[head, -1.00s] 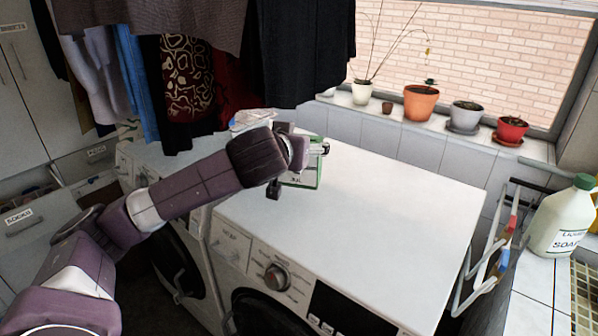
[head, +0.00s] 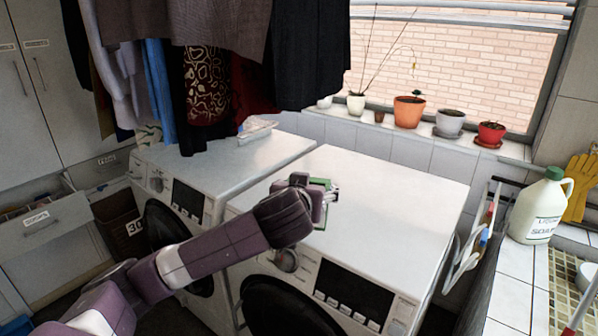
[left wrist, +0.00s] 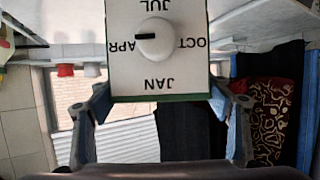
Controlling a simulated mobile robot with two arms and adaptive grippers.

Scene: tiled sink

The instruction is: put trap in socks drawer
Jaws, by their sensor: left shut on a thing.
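My left gripper (head: 328,190) is over the white top of the right washing machine, mostly hidden behind its own wrist. It is shut on a box with a white face and green edges (left wrist: 158,75), seemingly the trap. The face carries a round knob and month labels, which are upside down in the left wrist view. The fingers (left wrist: 162,103) are on both sides of it. In the head view only a bit of the box's green edge (head: 320,182) shows. The drawer with the socks label (head: 48,222) is at the far left, pulled open, with things inside. My right gripper is not in view.
The right machine's top (head: 400,190) is mostly clear. A clear packet (head: 257,130) lies on the left machine (head: 210,158). Clothes (head: 215,60) hang above. A basket marked 30 (head: 118,222) stands between drawer and machine. A soap bottle (head: 540,208) is at the right.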

